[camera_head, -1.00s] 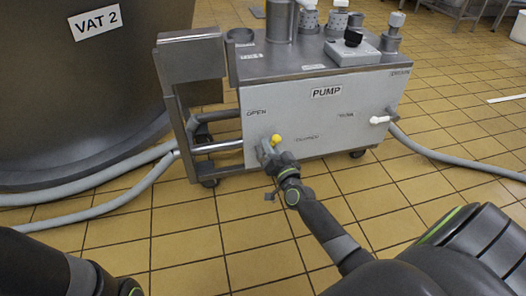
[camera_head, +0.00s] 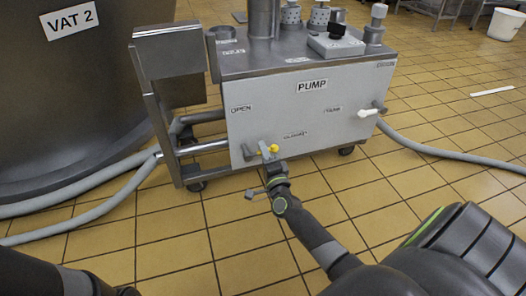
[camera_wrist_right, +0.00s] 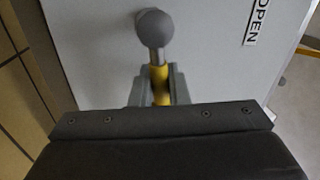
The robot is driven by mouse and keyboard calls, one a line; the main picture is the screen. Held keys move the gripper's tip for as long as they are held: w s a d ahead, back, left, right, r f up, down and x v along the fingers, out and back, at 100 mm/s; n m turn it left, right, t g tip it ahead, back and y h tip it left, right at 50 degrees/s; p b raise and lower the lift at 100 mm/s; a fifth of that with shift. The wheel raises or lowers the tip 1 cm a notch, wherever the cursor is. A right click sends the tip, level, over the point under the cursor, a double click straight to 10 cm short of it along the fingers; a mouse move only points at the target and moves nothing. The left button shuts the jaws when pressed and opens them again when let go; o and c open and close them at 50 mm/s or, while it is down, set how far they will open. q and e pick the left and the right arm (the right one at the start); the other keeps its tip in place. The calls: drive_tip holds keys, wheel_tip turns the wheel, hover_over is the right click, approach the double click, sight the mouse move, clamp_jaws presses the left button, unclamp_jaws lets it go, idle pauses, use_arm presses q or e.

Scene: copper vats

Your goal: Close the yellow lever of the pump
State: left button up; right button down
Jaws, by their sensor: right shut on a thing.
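The pump (camera_head: 350,108) is a grey metal box on a wheeled cart, with a pale front panel. Its yellow lever (camera_head: 273,149) is low on the left of the panel, below the OPEN label and left of the label that seems to read CLOSED. My right gripper (camera_head: 264,160) is at this lever. In the right wrist view, its fingers (camera_wrist_right: 160,88) are shut around the yellow lever shaft (camera_wrist_right: 159,76), just below a grey round part (camera_wrist_right: 155,28). My left arm shows only at the bottom left, with its gripper out of view.
VAT 2 (camera_head: 70,100) stands at the left. Grey hoses (camera_head: 95,181) run along the floor. A white bucket (camera_head: 505,24) stands far right. The tiled floor before the pump is clear.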

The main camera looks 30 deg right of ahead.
drive_tip(key=shift+f+m, duration=0.3)
drive_tip(key=shift+m, duration=0.4)
drive_tip(key=c, duration=1.5)
unclamp_jaws()
drive_tip(key=shift+f, duration=0.1)
drive_tip(key=shift+o, duration=0.2)
